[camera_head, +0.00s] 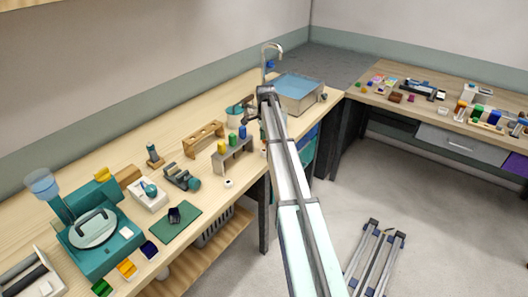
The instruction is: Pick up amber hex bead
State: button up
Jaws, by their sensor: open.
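I cannot pick out an amber hex bead with certainty. A small amber-yellow piece (127,268) lies at the front edge of the left bench, between a green piece (102,287) and a dark blue piece (149,249); its exact shape is too small to tell. Other orange or amber bits (461,104) show on the right bench, also too small to identify. My arm reaches up from the bottom middle to the far part of the left bench.
The right bench is cluttered. Open floor (400,200) lies between.

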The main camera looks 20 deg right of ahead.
aim_at(265, 150)
jog(key=shift+s+a+f+p, duration=0.15)
jog(key=shift+f+p, duration=0.5)
jog(key=shift+f, duration=0.8)
jog(key=shift+a+f+p, duration=0.1)
jog(key=shift+f+p, duration=0.55)
jog(key=shift+f, duration=0.75)
grip_shut()
